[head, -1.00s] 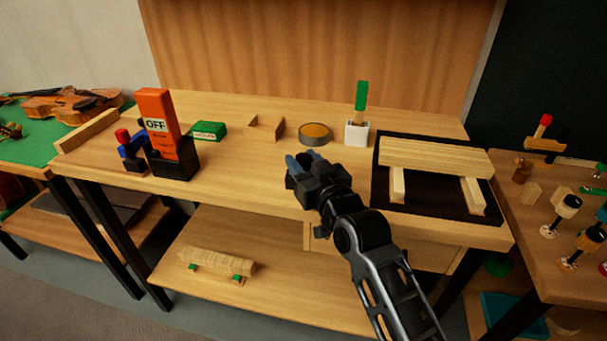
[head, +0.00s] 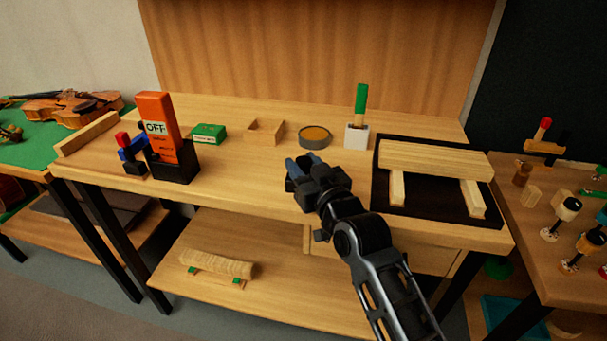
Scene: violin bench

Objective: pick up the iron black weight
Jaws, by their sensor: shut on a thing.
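My gripper (head: 298,166) is over the front middle of the wooden bench (head: 240,178), with its blue-grey fingertips pointing toward the back. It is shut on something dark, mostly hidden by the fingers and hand. I take this to be the iron black weight, though its shape cannot be made out. No separate black weight shows clearly on the bench. I cannot tell whether the held thing touches the bench top.
An orange OFF box (head: 160,128) in a black holder stands at left, near a green box (head: 208,133). A round tin (head: 314,137) and a white block (head: 356,136) with a green-handled tool stand behind the gripper. A black mat (head: 435,203) with wooden pieces lies right.

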